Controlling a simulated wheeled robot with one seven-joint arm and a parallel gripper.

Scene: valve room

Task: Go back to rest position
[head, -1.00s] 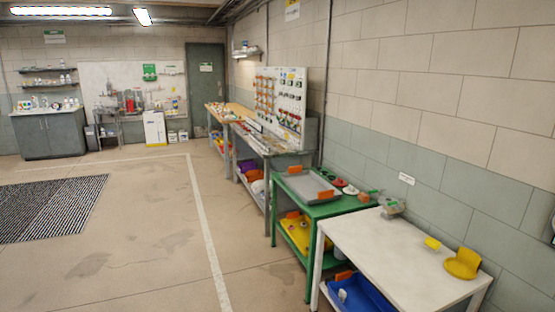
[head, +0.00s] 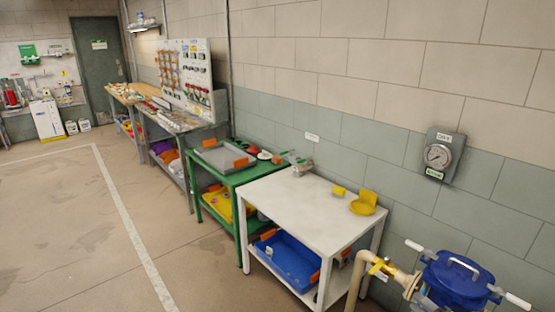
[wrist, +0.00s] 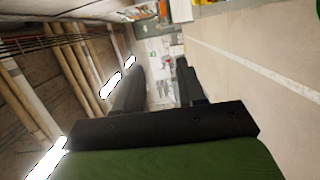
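My gripper (wrist: 157,88) shows in the wrist view as two dark fingers with a clear gap between them. The gap holds nothing, and the far room shows through it. No part of my arm or gripper shows in the head view. The wrist view is tilted, with ceiling pipes and lamps at left and floor at right.
A white table (head: 300,205) stands beside a green table (head: 237,172) along the wall. A blue-lidded vessel (head: 455,278) with a pipe is at the lower right. A gauge (head: 438,156) hangs on the wall. The floor at left (head: 60,220) is clear.

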